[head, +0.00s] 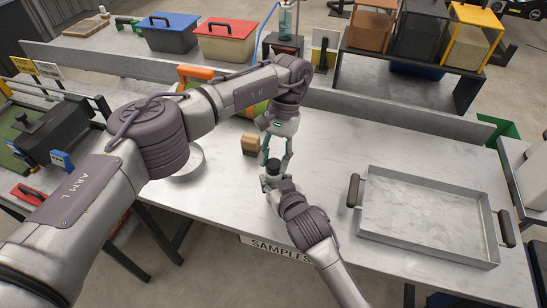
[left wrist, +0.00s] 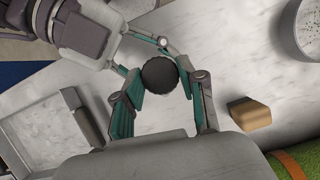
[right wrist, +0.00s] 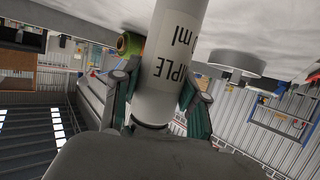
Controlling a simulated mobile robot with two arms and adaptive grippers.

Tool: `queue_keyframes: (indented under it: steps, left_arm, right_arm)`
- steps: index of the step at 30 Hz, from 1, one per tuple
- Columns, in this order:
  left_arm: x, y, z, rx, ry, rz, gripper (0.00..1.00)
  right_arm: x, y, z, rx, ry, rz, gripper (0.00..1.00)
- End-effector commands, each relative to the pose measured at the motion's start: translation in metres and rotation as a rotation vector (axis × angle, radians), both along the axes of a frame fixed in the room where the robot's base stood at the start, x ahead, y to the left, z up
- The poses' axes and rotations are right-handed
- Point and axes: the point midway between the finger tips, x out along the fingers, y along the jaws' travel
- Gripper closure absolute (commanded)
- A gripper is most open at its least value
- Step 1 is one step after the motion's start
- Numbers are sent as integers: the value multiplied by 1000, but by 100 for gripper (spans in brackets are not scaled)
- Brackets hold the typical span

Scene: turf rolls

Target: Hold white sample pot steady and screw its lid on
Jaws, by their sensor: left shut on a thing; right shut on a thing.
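The white sample pot (right wrist: 168,65) with printed text is gripped between the fingers of my right gripper (right wrist: 158,98) in the right wrist view. Its dark round lid (left wrist: 160,75) shows from above in the left wrist view, and in the head view (head: 272,166). My left gripper (left wrist: 164,105) comes down from above, shut on the lid. In the left wrist view the right gripper's fingers reach in from the upper left, close around the same spot. The pot is mostly hidden in the head view. I cannot tell whether the lid is seated on the thread.
A small wooden block (head: 250,145) stands just left of the grippers. A round pale dish (head: 190,165) is partly behind my left arm. A metal tray (head: 418,241) with dark handles lies at the right. Bins on a shelf (head: 462,94) stand behind. The table between is clear.

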Motion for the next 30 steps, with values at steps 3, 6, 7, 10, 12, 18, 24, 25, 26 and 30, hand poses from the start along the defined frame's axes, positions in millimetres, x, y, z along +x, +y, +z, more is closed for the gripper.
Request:
queue_keyframes:
  steps: [3,6,7,10,12,18,24,25,26,30]
  left_arm:
    - [1,0,1,0,0,-74,73]
    - [1,0,1,-1,1,-83,73]
    - [1,0,1,0,0,-82,73]
    - [1,0,1,-1,1,-81,73]
    - [1,0,1,-2,0,-80,58]
    - [1,0,0,-1,1,-79,34]
    - [0,0,0,-2,1,-79,34]
    - [0,0,0,-2,1,-79,34]
    - [0,0,1,-2,1,-79,34]
    - [1,0,11,-2,0,-79,34]
  right_arm:
    - [0,0,-1,-1,3,0,100]
    - [0,0,-1,-1,3,0,100]
    - [0,0,-1,-1,3,0,100]
    - [0,0,-1,-1,3,0,100]
    - [-1,0,-1,0,3,0,100]
    - [-1,0,-1,0,3,0,100]
    - [-1,0,-1,0,3,0,100]
    - [0,0,-1,0,3,0,100]
    - [0,0,-1,0,3,0,100]
    - [0,0,-1,0,3,0,100]
